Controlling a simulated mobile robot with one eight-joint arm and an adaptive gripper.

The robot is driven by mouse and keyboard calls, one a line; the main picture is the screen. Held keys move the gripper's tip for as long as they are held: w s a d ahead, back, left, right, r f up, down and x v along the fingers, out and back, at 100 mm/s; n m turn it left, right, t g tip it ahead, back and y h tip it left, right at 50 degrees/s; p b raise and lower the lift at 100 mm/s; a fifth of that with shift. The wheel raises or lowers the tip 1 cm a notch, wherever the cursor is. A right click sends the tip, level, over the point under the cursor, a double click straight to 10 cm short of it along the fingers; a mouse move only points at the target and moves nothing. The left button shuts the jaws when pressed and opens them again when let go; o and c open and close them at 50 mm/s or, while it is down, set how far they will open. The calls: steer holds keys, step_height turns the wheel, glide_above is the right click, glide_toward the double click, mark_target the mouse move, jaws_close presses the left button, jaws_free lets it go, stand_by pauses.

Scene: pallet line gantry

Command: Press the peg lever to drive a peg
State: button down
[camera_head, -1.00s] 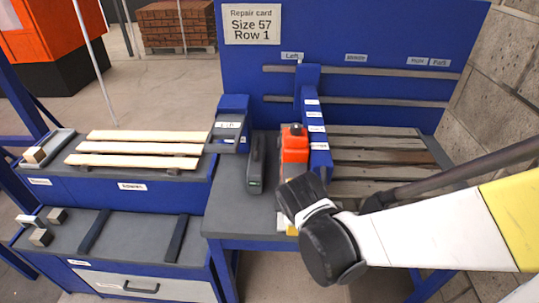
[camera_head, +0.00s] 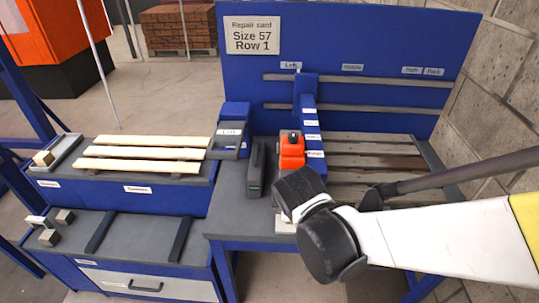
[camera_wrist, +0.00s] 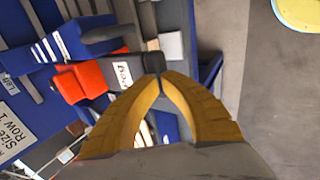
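The orange tool unit (camera_head: 291,152) with a black knob on top stands against the blue gantry post on the bench; it also shows in the wrist view (camera_wrist: 82,82). In the wrist view a dark part labelled "Peg" (camera_wrist: 122,72), apparently the peg lever, sticks out from the orange body. My gripper (camera_wrist: 158,76) has yellow fingers whose tips are together, at the dark end of this part. I cannot tell whether they touch it. In the head view my wrist hides the fingers and the lever.
A pallet (camera_head: 368,160) with grey slats lies right of the blue post (camera_head: 306,95). A dark upright tool (camera_head: 256,170) stands left of the orange unit. Pale boards (camera_head: 140,153) lie on the left bench. A repair card (camera_head: 252,35) reads Size 57, Row 1.

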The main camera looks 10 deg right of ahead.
step_height(320, 180, up, 7)
steer(key=s+p, duration=0.2)
steer(key=p, duration=0.1)
steer(key=shift+a, duration=0.4)
steer(key=shift+f, duration=0.1)
steer(key=s+d+f+m+y+b, duration=0.1)
steer(key=s+d+m+b, duration=0.1)
steer(key=m, duration=0.5)
steer(key=s+d+f+m+b, duration=0.1)
steer(key=s+m+b, duration=0.3)
steer(key=m+b, duration=0.2)
steer(key=shift+s+d+m+t+y+b, duration=0.3)
steer(key=shift+d+m+t+y, duration=0.1)
steer(key=shift+m, duration=0.6)
